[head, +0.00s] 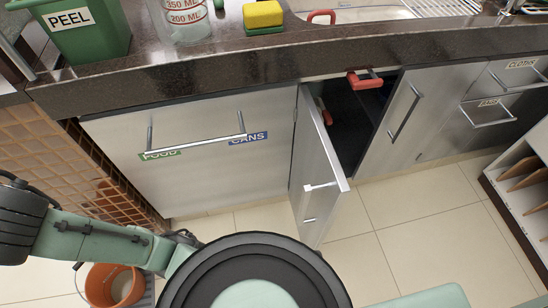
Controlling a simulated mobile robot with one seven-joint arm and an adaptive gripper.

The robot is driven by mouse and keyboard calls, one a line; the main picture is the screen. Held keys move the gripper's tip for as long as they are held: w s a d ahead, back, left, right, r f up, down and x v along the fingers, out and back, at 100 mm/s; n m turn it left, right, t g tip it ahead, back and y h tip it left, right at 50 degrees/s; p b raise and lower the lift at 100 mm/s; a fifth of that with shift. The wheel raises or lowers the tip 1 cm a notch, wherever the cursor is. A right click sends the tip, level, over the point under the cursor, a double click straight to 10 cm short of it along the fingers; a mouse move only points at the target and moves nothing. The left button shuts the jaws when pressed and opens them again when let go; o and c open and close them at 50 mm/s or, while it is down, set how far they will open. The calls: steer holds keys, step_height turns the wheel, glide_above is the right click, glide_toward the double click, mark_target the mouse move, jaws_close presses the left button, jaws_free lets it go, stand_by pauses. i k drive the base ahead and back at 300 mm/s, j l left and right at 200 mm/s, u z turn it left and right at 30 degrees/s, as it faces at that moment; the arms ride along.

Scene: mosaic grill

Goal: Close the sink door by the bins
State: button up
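The sink door (317,165) is a grey panel beside the bin front marked FOOD and CANS (222,170). It stands wide open, swung out toward me from its left edge. Its bar handle (322,186) is on the face turned to the left. The dark cabinet opening (350,120) shows to the right of the door. My arm crosses the lower left, and a round part of my own body fills the bottom middle. I cannot make out my gripper's fingertips; nothing of mine is seen touching the door.
A red-handled thing (365,80) juts out at the top of the opening. A closed door (415,120) and drawers (505,85) are to the right. An orange bucket (112,285) stands at lower left. A shelf unit (520,185) is at far right. Tiled floor before the door is clear.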

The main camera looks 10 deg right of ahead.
mark_target(319, 187)
steer(key=z, duration=0.55)
steer(key=k+j, duration=0.3)
steer(key=j, duration=0.15)
steer(key=k+j, duration=0.35)
steer(key=j, duration=0.15)
steer(key=z, duration=0.05)
